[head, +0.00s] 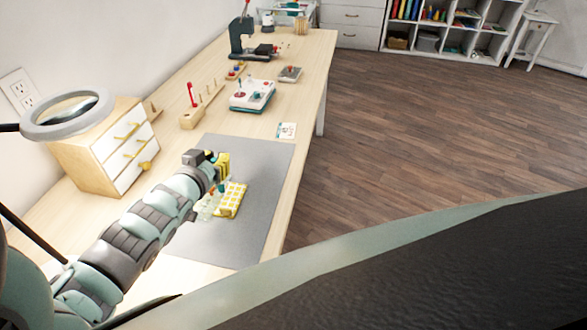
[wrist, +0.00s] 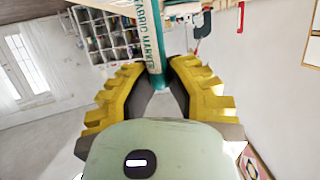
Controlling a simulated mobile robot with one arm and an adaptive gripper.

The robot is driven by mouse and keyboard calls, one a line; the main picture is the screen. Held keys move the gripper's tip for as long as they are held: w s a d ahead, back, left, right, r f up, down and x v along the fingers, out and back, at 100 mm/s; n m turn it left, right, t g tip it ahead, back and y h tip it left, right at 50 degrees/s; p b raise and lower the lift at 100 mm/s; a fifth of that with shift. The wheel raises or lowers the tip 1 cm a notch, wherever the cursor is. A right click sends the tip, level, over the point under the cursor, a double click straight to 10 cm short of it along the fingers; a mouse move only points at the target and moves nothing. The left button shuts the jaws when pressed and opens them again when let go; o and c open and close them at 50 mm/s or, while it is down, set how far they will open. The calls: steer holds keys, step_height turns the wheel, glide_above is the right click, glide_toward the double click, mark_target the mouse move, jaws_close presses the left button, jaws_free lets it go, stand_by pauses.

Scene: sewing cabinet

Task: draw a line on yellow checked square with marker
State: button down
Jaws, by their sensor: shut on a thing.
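The yellow checked square (head: 233,200) lies on the grey mat (head: 265,165) on the wooden table. My gripper (head: 223,170) is just above and behind the square in the head view. In the wrist view my gripper (wrist: 159,75) is shut on a white and teal marker (wrist: 149,38) with "fabric marker" lettering. In the head view, small coloured parts show between the gripper and the square. Whether the marker touches the square cannot be told.
A pale translucent item (head: 207,208) lies at the square's left edge. A drawer cabinet (head: 85,160) and a ring magnifier (head: 50,128) stand left. A white and teal device (head: 252,95), a peg holder (head: 200,108) and a card (head: 286,130) lie beyond. The mat's right side is clear.

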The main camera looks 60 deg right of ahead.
steer(key=shift+w+d+b, duration=0.25)
steer(key=shift+d+b, duration=0.7)
steer(key=shift+d, duration=0.2)
stand_by(0.9)
steer(key=shift+w+d+b, duration=0.2)
steer(key=shift+d+b, duration=0.15)
steer(key=shift+b, duration=0.15)
stand_by(0.5)
steer(key=shift+r, duration=0.25)
stand_by(0.5)
steer(key=shift+w+f, duration=0.1)
steer(key=shift+f, duration=0.15)
stand_by(1.1)
steer(key=shift+s+a, duration=0.3)
steer(key=shift+a, duration=0.4)
steer(key=shift+s+a, duration=0.3)
steer(key=shift+a, duration=0.35)
stand_by(1.5)
